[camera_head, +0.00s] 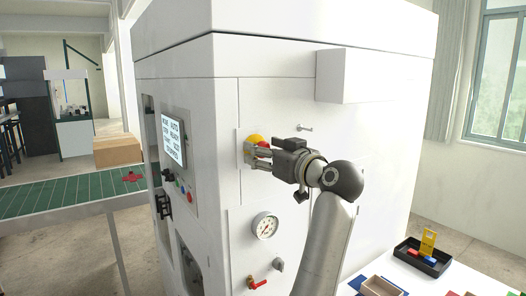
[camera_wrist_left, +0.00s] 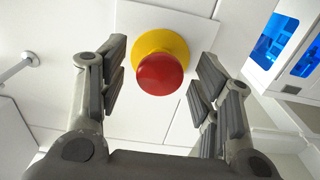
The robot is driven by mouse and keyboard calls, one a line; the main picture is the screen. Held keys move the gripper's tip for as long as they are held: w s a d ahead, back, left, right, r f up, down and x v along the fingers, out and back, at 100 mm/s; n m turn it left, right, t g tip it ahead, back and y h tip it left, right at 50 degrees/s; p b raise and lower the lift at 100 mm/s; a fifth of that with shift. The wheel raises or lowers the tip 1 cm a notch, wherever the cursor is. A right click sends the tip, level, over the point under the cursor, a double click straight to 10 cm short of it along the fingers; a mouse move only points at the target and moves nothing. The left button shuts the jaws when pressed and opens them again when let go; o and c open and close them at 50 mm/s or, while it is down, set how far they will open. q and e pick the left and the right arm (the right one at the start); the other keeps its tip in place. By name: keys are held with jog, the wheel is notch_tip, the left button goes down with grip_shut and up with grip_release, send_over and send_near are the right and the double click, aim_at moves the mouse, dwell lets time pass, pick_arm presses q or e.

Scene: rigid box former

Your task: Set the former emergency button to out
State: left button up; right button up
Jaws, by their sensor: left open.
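The emergency button is a round red head (camera_wrist_left: 160,74) on a yellow base (camera_wrist_left: 172,43). It sits on a pale plate on the white front of the box former (camera_head: 225,215). In the head view the yellow base (camera_head: 254,139) shows, with part of the red head behind the gripper. My left gripper (camera_head: 257,157) is right at the button. In the left wrist view its open fingers stand on either side of the red head, with a visible gap on both sides. Whether the button is pressed in or out I cannot tell. My right gripper is not in view.
A small metal handle (camera_head: 304,128) sticks out right of the button. Below are a round gauge (camera_head: 265,226) and a red-handled valve (camera_head: 258,284). A control screen (camera_head: 173,140) is on the left face. A green conveyor (camera_head: 60,193) with a cardboard box (camera_head: 117,151) lies at left.

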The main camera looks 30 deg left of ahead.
pick_arm(q)
jog(key=v, duration=0.6)
jog(key=shift+d, duration=0.3)
jog(key=shift+a, duration=0.1)
jog(key=shift+s, duration=0.1)
